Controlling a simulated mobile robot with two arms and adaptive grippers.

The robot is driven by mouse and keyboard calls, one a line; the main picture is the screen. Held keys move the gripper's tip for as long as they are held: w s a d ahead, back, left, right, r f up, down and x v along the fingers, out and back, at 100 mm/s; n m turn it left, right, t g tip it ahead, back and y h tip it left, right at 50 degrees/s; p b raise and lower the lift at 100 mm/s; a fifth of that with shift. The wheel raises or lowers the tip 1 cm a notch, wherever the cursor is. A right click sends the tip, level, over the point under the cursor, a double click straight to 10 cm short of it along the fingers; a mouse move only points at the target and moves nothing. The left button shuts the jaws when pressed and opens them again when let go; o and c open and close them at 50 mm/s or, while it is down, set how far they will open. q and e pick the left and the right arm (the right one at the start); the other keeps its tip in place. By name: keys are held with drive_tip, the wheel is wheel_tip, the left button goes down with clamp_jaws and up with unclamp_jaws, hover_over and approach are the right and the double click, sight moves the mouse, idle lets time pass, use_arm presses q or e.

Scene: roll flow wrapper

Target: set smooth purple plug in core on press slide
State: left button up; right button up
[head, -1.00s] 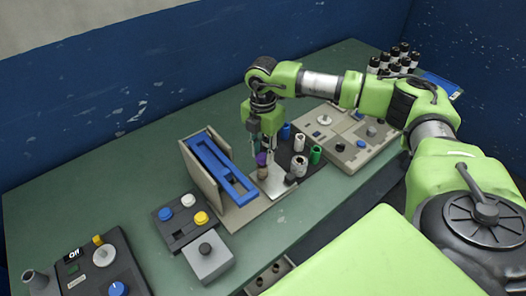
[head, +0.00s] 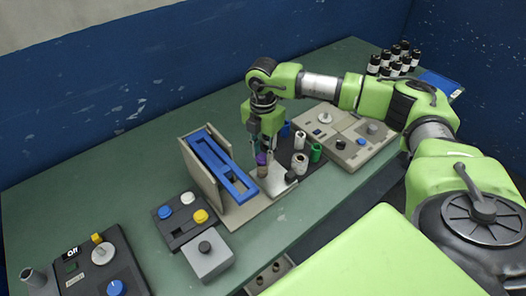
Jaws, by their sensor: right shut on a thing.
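The purple plug (head: 261,158) sits at the top of a brownish core (head: 262,171), on or just above the light metal press slide (head: 278,184). Whether the plug is fully seated cannot be told at this size. My right gripper (head: 264,150) points down over the plug, its fingers shut on it. My left gripper is not in view.
The press with a blue frame (head: 222,165) and tan side wall stands just left of the gripper. White, green and blue cylinders (head: 300,161) stand close on the right on a dark plate. A button box (head: 181,218) and grey box (head: 208,254) lie in front.

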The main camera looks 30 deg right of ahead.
drive_tip(key=o, duration=1.3)
drive_tip(key=shift+r, duration=0.15)
drive_tip(key=shift+r+p, duration=2.75)
drive_tip(key=shift+r, duration=1.2)
drive_tip(key=shift+f, duration=0.1)
